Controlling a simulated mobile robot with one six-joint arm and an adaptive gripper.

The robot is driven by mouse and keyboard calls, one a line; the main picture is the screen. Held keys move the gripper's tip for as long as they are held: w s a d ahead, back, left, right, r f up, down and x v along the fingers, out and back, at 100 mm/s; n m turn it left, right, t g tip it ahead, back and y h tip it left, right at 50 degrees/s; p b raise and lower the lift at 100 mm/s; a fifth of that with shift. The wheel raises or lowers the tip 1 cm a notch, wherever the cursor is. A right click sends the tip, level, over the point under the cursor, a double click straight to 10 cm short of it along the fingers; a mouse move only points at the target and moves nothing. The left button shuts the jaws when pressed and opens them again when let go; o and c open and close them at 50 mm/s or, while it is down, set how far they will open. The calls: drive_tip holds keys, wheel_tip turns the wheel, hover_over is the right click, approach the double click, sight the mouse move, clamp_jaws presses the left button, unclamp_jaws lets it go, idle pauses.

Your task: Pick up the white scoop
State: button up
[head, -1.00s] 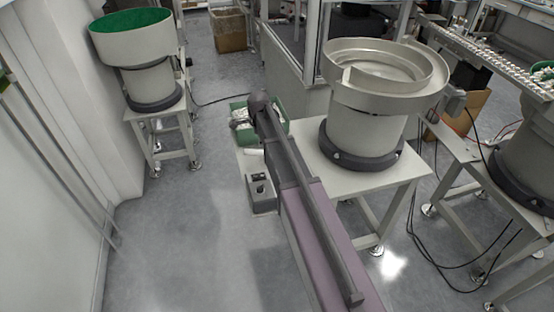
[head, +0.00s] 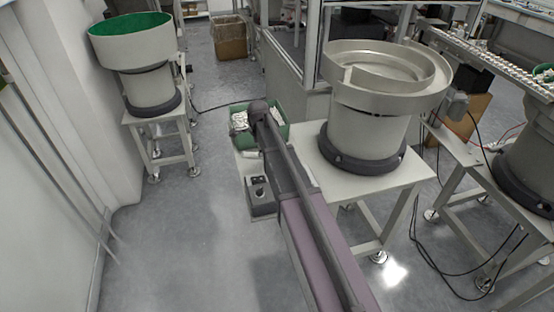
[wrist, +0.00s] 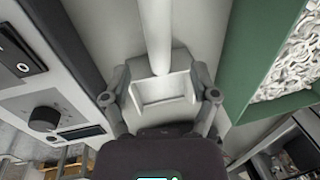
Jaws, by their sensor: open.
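The white scoop (wrist: 163,91) is in the wrist view, with its pan between the fingers and its pale handle running up to the top edge. My gripper (wrist: 163,74) is open, with one finger on each side of the scoop. I cannot tell whether the fingers touch it.
A green bin (wrist: 243,98) of white parts stands right of the gripper; it also shows in the head view (head: 283,137). A control box with a knob (wrist: 43,118) is close on the left. A bowl feeder (head: 367,135) stands right of my arm.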

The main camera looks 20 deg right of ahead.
drive_tip(key=shift+f, duration=0.1)
drive_tip(key=shift+w+d+f+b, duration=0.1)
drive_tip(key=shift+w+f+b, duration=0.15)
drive_tip(key=shift+f+b, duration=1.05)
drive_tip(key=shift+w+f+b, duration=0.2)
drive_tip(key=shift+f+b, duration=1)
drive_tip(key=shift+b, duration=0.1)
clamp_jaws()
